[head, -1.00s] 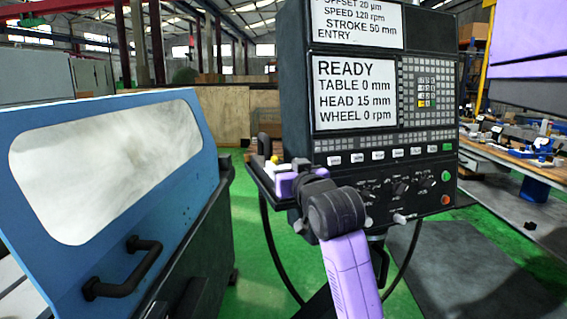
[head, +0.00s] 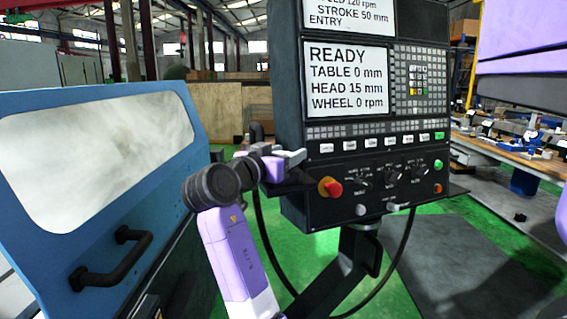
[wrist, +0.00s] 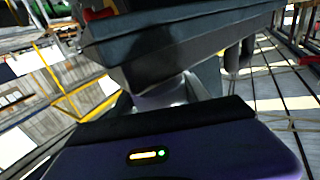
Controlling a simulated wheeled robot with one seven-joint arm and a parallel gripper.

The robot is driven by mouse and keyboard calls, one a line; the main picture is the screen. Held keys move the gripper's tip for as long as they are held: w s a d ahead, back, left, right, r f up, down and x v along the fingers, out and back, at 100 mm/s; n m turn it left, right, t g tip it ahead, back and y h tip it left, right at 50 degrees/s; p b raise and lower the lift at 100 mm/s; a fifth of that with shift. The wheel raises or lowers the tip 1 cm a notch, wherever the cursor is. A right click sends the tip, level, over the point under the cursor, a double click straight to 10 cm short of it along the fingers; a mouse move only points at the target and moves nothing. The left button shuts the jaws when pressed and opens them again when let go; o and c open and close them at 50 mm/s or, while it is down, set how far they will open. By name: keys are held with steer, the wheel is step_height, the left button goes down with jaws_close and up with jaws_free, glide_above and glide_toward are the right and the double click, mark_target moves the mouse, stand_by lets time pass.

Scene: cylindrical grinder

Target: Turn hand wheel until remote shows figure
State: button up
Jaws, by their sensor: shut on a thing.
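A large dark control panel (head: 375,150) stands right of centre in the head view. Its lower screen (head: 347,78) reads READY, TABLE 0 mm, HEAD 15 mm, WHEEL 0 rpm. Its upper screen (head: 349,14) is cut off; STROKE 50 mm and a blank ENTRY show. My gripper (head: 290,157) is at the panel's lower left corner, over a dark side ledge. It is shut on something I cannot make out. In the wrist view, a dark block (wrist: 180,45) fills the space ahead of the gripper's purple body. I cannot tell a hand wheel or a separate remote in either view.
A red emergency knob (head: 331,187) sits on the panel close to my gripper. A blue machine door (head: 110,105) with a black handle (head: 115,258) is at the left. A workbench (head: 515,155) is at the right. Green floor lies between door and panel.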

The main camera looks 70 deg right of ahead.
steer(key=m+g+y+b, duration=0.1)
steer(key=m+g, duration=0.1)
steer(key=g, duration=0.1)
steer(key=s+m+g+y+b, duration=0.1)
steer(key=m+g+b, duration=0.1)
steer(key=g, duration=0.2)
steer(key=shift+a+m+y, duration=0.2)
steer(key=shift+m+y, duration=0.2)
steer(key=shift+s+g, duration=0.1)
steer(key=shift+g, duration=0.2)
steer(key=o, duration=1.4)
steer(key=shift+c, duration=0.2)
steer(key=b+v, duration=0.1)
steer(key=v, duration=0.6)
steer(key=shift+w+a, duration=0.2)
steer(key=shift+a, duration=0.1)
steer(key=shift+r, duration=0.1)
